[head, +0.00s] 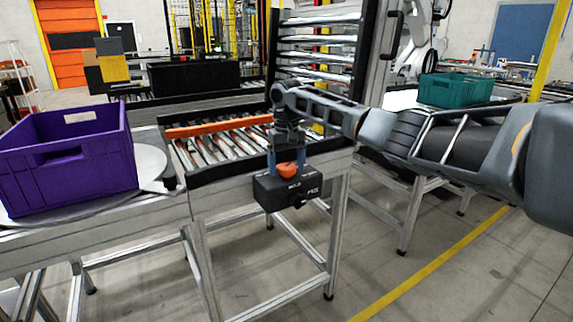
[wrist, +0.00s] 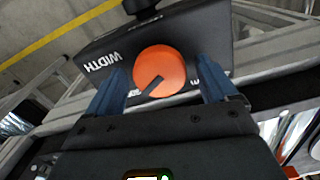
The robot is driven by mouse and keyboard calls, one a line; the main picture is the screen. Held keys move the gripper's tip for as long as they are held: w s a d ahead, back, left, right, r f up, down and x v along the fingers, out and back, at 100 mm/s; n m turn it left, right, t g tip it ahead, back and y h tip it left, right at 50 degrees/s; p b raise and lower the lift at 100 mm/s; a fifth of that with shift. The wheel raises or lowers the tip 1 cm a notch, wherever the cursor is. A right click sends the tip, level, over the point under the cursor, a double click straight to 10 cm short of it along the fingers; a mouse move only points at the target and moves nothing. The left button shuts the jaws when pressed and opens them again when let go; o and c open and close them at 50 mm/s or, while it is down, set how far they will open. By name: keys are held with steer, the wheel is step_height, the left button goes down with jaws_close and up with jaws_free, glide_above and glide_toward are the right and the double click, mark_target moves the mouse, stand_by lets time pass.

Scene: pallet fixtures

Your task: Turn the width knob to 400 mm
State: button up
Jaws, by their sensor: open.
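The orange width knob (wrist: 160,70) sits on the face of a black control box (wrist: 195,30) marked WIDTH in the wrist view. A dark pointer line on the knob slants toward the lower left of that picture. The number markings are too hidden or small to read. My gripper (wrist: 163,88) is open, with one blue finger on each side of the knob; I cannot tell whether they touch it. In the head view my gripper (head: 287,165) is above the box (head: 288,188), with the orange knob (head: 287,170) between its fingers.
The box is mounted at the front of a roller conveyor (head: 225,148) with an orange guide bar (head: 218,125). A purple crate (head: 65,160) stands on a round plate at the left. A teal crate (head: 456,90) is at the back right. Floor in front is clear.

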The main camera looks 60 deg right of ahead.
steer(key=shift+c, duration=0.2)
steer(key=c, duration=1)
steer(key=shift+r, duration=0.1)
